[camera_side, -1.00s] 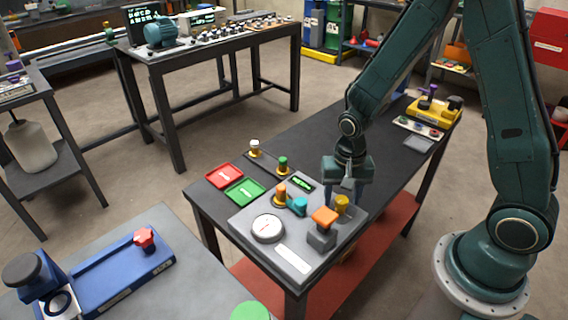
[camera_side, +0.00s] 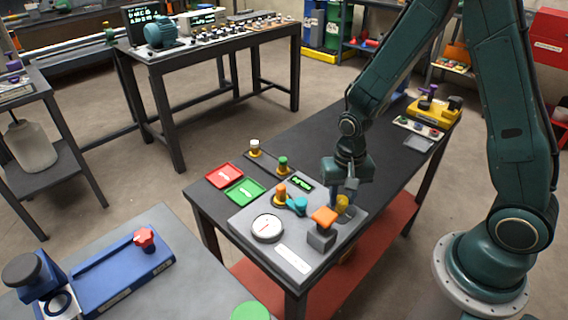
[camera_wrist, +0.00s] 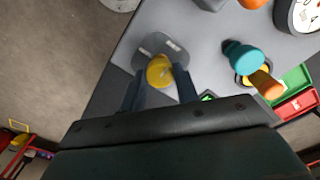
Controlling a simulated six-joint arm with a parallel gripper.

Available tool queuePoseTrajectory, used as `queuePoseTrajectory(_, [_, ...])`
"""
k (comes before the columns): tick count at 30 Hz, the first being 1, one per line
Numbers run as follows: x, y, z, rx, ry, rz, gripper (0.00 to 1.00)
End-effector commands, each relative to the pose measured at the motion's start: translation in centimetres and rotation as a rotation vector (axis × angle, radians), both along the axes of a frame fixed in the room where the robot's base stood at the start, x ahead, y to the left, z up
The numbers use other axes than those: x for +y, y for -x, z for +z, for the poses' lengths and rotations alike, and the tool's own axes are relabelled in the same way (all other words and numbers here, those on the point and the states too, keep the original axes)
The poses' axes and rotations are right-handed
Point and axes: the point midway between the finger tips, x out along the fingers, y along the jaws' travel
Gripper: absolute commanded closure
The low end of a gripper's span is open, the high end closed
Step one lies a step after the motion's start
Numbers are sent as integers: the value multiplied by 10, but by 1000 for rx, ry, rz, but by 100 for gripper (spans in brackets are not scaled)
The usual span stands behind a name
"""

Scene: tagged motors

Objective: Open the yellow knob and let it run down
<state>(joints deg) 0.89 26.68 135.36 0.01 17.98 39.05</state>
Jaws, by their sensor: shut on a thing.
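The yellow knob (camera_side: 342,204) sits on the back right part of the grey test panel (camera_side: 255,238). In the wrist view the knob (camera_wrist: 159,71) lies between the tips of my two dark fingers. My gripper (camera_wrist: 160,80) is shut on it from above. In the side view my gripper (camera_side: 346,190) partly covers the knob. A motor with a teal body (camera_side: 298,205) and an orange end (camera_side: 280,191) is mounted on the panel. A round white dial (camera_side: 268,228) is at the panel's front left.
An orange-topped block (camera_side: 324,216) stands close in front of the knob. Red (camera_side: 224,175) and green (camera_side: 244,190) trays lie left of the panel, with tagged motors (camera_side: 283,164) behind. A small green-lit display (camera_side: 301,184) is near the panel's back edge. The table's middle is clear.

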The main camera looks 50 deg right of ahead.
Motion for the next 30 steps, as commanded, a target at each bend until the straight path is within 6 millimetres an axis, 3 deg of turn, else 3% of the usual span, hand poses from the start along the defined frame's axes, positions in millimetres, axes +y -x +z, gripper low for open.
queuePoseTrajectory(30, [0,-1,1,-2,0,884,92])
